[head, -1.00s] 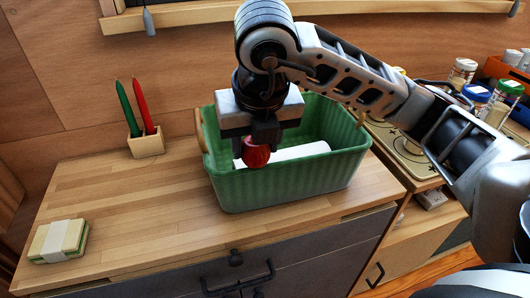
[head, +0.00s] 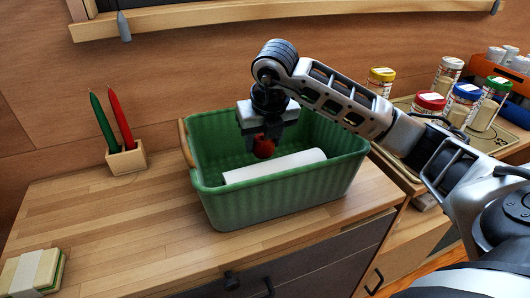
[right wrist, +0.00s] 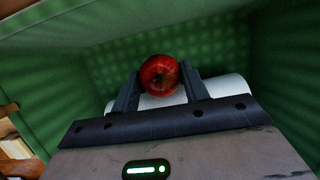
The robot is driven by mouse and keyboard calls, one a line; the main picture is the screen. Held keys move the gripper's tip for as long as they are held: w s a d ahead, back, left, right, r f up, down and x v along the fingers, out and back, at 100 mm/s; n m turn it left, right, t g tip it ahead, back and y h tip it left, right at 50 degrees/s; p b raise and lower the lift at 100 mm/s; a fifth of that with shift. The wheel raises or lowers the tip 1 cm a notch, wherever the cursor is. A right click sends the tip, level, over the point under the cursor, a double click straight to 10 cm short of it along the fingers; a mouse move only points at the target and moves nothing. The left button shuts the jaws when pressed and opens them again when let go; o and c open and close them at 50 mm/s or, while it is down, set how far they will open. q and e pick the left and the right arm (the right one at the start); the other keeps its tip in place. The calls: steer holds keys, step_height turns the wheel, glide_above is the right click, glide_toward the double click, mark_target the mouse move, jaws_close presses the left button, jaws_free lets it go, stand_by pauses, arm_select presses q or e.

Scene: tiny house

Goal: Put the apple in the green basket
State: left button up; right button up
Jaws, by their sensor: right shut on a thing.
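A red apple (head: 264,147) is held between the fingers of my right gripper (head: 262,140), inside the upper part of the green basket (head: 285,205). In the right wrist view the apple (right wrist: 160,75) sits between the two fingertips, with the green basket walls (right wrist: 60,80) around and below it. The basket stands on the wooden counter. A white roll (head: 275,167) lies inside the basket, below and beside the apple. My left gripper is not in view.
A wooden holder (head: 126,159) with a green and a red candle stands left of the basket. A tied stack of sponges (head: 32,274) lies at the counter's front left. Several spice jars (head: 430,104) stand on the right.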

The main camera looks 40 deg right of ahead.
mark_target(265, 152)
steer(key=shift+w+d+f, duration=0.1)
steer(key=shift+d+f, duration=0.05)
steer(key=shift+f, duration=0.1)
steer(key=x, duration=0.3)
steer(key=shift+s+d+f, duration=0.15)
steer(key=shift+s+f, duration=0.05)
steer(key=shift+f, duration=0.2)
steer(key=shift+f, duration=0.2)
steer(key=o, duration=1)
steer(key=shift+r, duration=0.1)
